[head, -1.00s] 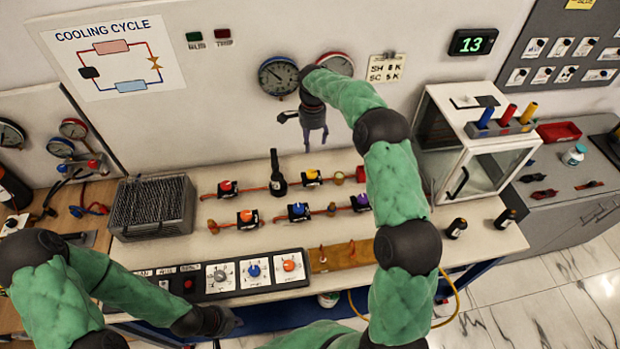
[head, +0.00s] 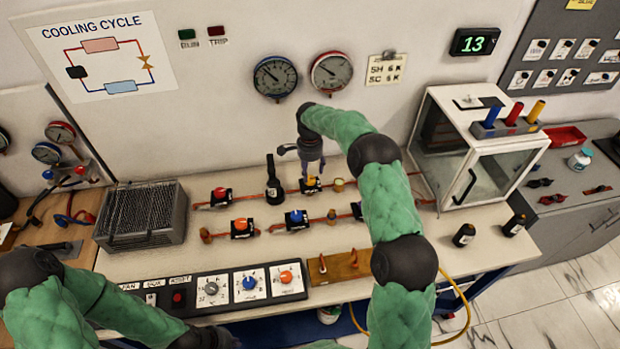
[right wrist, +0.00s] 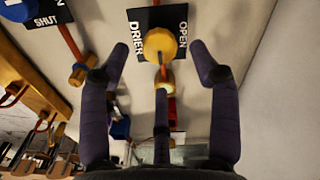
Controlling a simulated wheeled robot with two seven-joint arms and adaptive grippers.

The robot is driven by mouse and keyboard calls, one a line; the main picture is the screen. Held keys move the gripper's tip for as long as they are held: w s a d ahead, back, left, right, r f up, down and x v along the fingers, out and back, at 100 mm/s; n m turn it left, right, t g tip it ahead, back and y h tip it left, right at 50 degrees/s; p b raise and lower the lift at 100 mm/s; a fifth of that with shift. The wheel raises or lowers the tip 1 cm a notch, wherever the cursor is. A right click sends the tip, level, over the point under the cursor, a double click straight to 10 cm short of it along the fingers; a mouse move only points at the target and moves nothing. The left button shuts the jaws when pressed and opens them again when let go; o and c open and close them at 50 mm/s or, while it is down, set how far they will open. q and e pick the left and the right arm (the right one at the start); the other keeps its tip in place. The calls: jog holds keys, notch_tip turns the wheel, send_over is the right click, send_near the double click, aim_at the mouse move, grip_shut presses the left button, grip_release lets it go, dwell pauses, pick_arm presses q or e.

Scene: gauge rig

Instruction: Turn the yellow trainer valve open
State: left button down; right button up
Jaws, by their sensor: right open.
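The yellow trainer valve (head: 312,186) sits on a black plate on the bench's back pipe row, partly hidden behind my right gripper (head: 312,168). In the right wrist view its round yellow knob (right wrist: 160,43) is ahead of the fingers, on a plate marked DRIER and OPEN. My right gripper (right wrist: 158,55) is open and empty, with a finger on either side of the knob. I cannot tell whether any finger touches it. My left gripper (head: 215,339) is low at the bench's front edge, far from the valve; its fingers are unclear.
Red (head: 221,193), orange (head: 240,225) and blue (head: 296,216) valves stand nearby. A black bottle (head: 273,182) stands left of the yellow valve. A clear-fronted box (head: 470,160) is at right, a finned block (head: 140,215) at left. Two gauges hang on the wall behind.

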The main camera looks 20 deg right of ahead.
aim_at(310, 179)
jog(key=shift+f, duration=2.05)
jog(key=c, duration=1.1)
